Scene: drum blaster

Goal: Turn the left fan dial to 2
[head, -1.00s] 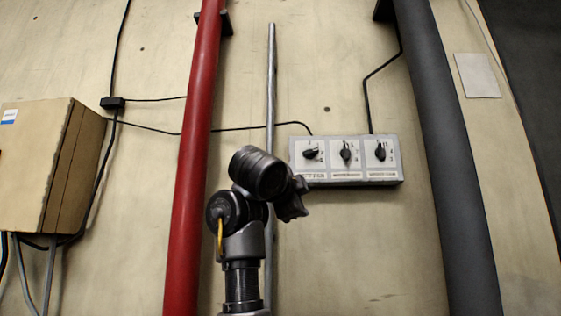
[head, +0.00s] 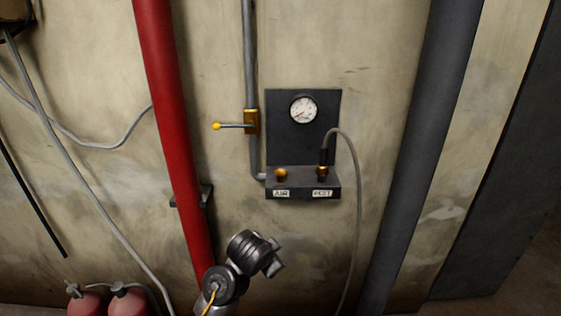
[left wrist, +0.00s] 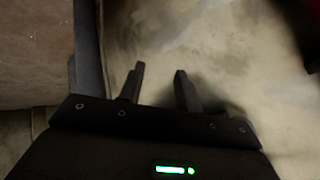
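The panel with the dials is out of the head view now, and no dial shows in the left wrist view. My left gripper (left wrist: 160,85) is open in the left wrist view. Its two dark fingers are apart with nothing between them, in front of a pale, stained surface. One of my arms shows at the bottom middle of the head view, in front of the wall. I cannot make out fingers on it or tell which arm it is. My right gripper is not clearly seen.
The head view shows a black plate with a gauge (head: 303,109), a yellow-handled valve (head: 251,122) and a hose (head: 356,190). A red pipe (head: 168,110) and a dark pipe (head: 425,130) flank them. A brown surface (left wrist: 35,50) fills the left wrist view's upper left.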

